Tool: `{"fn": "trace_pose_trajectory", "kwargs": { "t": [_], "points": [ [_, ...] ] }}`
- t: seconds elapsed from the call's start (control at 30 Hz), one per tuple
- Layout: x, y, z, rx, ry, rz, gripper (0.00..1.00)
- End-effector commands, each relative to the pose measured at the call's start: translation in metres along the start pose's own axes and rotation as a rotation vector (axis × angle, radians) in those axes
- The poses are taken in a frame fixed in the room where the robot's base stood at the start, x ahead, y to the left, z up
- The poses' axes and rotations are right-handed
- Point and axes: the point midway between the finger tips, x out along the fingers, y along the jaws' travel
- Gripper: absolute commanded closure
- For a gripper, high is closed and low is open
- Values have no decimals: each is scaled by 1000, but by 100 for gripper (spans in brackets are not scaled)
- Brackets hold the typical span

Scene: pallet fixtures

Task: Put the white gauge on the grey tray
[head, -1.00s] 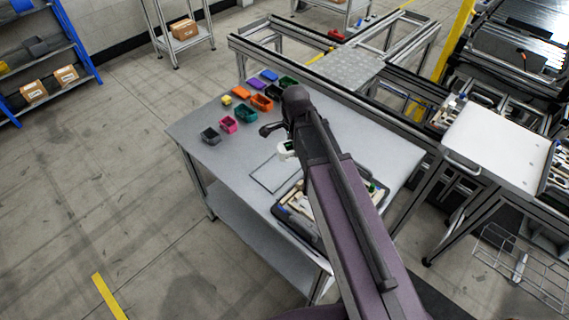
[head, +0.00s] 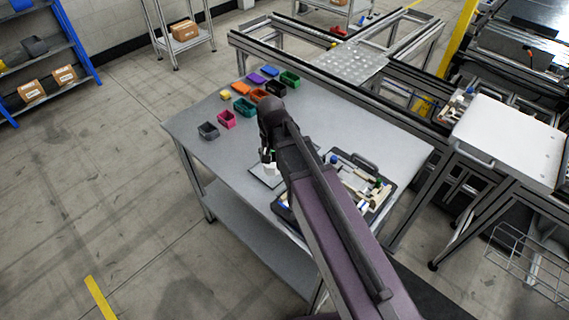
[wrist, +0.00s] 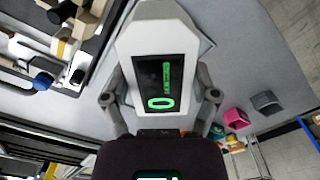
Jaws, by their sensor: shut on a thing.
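The white gauge (wrist: 181,32) has a black screen with green figures and fills the middle of the wrist view. My gripper (wrist: 162,112) is shut on it, one finger on each side. In the head view the gauge (head: 271,169) is a small white shape below my gripper (head: 268,154). The grey tray (head: 256,180) looks like a flat dark-outlined square on the table, partly hidden by my arm. The gauge overlaps it in the head view; whether they touch I cannot tell. A tray corner (wrist: 207,46) shows behind the gauge in the wrist view.
A dark case (head: 372,166) with several tools and fixtures lies right of my arm on the table (head: 205,160). Several coloured bins, including a pink bin (head: 227,119) and a grey bin (head: 208,131), stand at the far left. The table's left front is clear.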

Motion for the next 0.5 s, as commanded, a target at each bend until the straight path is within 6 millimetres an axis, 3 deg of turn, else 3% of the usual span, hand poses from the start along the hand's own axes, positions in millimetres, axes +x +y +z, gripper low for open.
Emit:
{"fn": "trace_pose_trajectory", "kwargs": {
  "t": [0.03,0.5],
  "points": [
    [10,-5,2,-71,0,0,81],
    [50,-42,14,-713,0,0,81]
  ]
}}
